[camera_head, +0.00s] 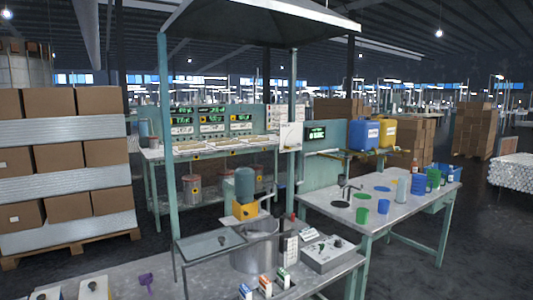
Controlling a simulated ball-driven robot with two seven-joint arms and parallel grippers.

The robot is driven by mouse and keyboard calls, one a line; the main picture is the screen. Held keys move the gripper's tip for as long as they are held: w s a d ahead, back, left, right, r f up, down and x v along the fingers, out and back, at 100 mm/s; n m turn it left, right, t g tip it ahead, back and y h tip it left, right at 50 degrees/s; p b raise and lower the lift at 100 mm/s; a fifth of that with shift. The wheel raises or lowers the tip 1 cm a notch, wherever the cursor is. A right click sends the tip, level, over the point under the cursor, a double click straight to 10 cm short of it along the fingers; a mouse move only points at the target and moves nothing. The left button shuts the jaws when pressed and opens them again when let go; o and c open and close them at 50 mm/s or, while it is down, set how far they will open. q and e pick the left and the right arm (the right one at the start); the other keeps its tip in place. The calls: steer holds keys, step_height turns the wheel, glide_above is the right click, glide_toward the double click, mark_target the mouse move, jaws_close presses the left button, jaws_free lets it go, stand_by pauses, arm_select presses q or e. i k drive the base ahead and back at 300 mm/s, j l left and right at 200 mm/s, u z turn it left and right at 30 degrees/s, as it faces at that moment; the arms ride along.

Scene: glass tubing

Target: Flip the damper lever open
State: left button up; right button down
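I cannot make out the damper lever for certain. A dark canopy hood (262,20) on pale green posts (166,150) stands over the near workbench (190,275). A white panel (291,136) hangs at the right post; its marks are too small to read. Under the hood stand a metal pot (254,252) and a green motor-like unit (245,185) on a yellow base (245,211). A grey control box (328,253) with a small knob sits to the right. Neither of my grippers is in view.
A second table (395,215) holds green cups (362,216) and bottles. Stacked boxes (60,155) stand left.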

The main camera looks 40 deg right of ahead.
mark_target(289, 148)
steer(key=i+l, duration=0.15)
steer(key=l, duration=0.35)
steer(key=i+l+u, duration=0.1)
steer(key=l, duration=0.45)
steer(key=i+l, duration=0.15)
steer(key=l, duration=0.35)
steer(key=i+l+u, duration=0.1)
steer(key=l, duration=0.45)
steer(key=i+l, duration=0.15)
steer(key=l, duration=0.35)
steer(key=i+l, duration=0.1)
steer(key=l, duration=0.45)
steer(key=u, duration=0.05)
